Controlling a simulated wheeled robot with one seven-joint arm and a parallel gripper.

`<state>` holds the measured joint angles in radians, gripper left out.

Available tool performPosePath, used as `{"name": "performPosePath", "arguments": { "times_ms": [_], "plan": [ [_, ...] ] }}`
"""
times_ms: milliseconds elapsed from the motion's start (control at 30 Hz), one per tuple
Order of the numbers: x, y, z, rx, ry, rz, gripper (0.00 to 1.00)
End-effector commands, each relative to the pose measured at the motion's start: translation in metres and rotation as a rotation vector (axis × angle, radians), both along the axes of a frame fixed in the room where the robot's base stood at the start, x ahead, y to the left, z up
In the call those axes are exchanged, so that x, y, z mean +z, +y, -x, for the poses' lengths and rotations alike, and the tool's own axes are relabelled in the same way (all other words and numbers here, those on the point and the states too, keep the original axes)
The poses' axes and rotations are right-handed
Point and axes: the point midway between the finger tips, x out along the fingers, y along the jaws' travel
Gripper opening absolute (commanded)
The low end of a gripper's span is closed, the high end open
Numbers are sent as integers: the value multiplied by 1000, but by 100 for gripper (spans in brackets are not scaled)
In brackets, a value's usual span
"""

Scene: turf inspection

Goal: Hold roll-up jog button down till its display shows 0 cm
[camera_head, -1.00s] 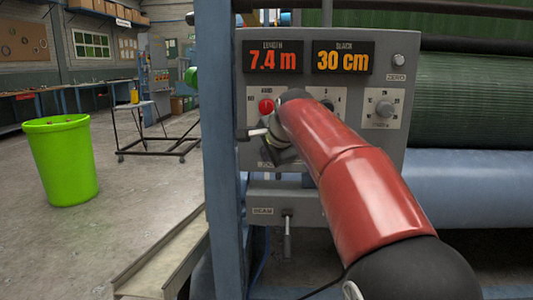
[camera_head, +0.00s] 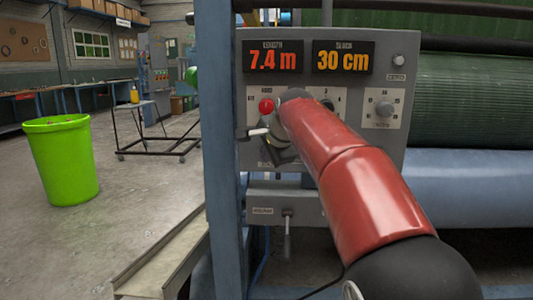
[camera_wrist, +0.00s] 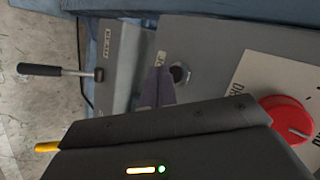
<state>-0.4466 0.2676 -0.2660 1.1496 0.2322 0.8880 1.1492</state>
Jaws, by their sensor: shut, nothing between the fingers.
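The control panel (camera_head: 394,150) carries two displays. The slack display (camera_head: 343,57) reads 30 cm in orange, and the length display (camera_head: 269,58) reads 7.4 m in red. My gripper (camera_head: 278,152) is in front of the panel's lower left and hides part of it. In the wrist view, my gripper's fingers (camera_wrist: 159,82) are shut and empty, with the tips beside a round dark button (camera_wrist: 181,73). A partly hidden label that seems to start with J sits next to that button. I cannot tell whether the tips touch the panel.
A red knob (camera_head: 266,105) is above my gripper; it also shows in the wrist view (camera_wrist: 287,118). A selector dial (camera_head: 384,109) is to the right. A lever (camera_head: 287,234) hangs below the panel. A green bin (camera_head: 62,160) and a wheeled frame stand left.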

Motion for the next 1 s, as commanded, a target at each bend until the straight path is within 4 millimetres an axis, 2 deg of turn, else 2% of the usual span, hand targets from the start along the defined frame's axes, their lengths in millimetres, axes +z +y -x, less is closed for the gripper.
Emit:
{"name": "performPosePath", "arguments": {
  "times_ms": [1000],
  "plan": [
    [0,0,-9,0,0,0,0]
  ]
}}
